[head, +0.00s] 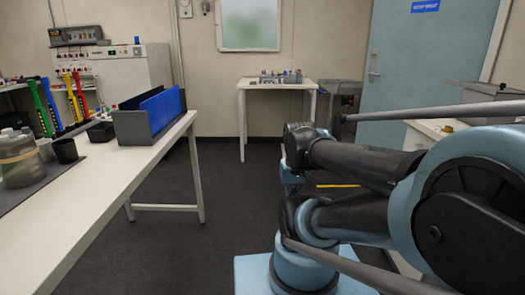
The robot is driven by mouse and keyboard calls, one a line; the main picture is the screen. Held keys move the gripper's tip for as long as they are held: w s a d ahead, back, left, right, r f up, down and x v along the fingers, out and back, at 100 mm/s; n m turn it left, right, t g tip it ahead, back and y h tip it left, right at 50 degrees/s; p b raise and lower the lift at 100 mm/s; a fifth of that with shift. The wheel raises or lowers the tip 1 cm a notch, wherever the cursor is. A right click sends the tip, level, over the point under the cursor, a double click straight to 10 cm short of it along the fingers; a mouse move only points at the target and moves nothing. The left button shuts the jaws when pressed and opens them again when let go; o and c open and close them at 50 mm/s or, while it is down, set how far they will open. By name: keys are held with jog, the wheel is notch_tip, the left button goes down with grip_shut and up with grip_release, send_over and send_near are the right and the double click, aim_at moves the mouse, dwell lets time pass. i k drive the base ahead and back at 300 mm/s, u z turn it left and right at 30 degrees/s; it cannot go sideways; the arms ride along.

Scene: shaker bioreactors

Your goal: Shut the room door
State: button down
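The room door (408,68) is a light blue panel at the back right, with a pale upright handle (374,65) near its left edge and a blue sign (425,6) high on it. My arm, on the right, hides part of the view below the door. I cannot tell from this view whether the door is fully shut or ajar. My arm's dark and light blue links fill the lower right, but no gripper fingers can be made out.
A long white bench (95,200) runs along the left, bearing a blue-sided rack (161,110), bottles and coloured pipettes. A small white table (277,86) stands at the back wall. Dark floor (225,200) is clear between them. A white counter is partly visible at right.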

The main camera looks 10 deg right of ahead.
aim_at(417, 44)
jog(key=z, duration=0.05)
jog(key=i, duration=1.05)
jog(key=z, duration=0.35)
jog(key=i, duration=1.1)
jog(key=z, duration=0.65)
jog(key=i, duration=1.25)
jog(key=z, duration=0.4)
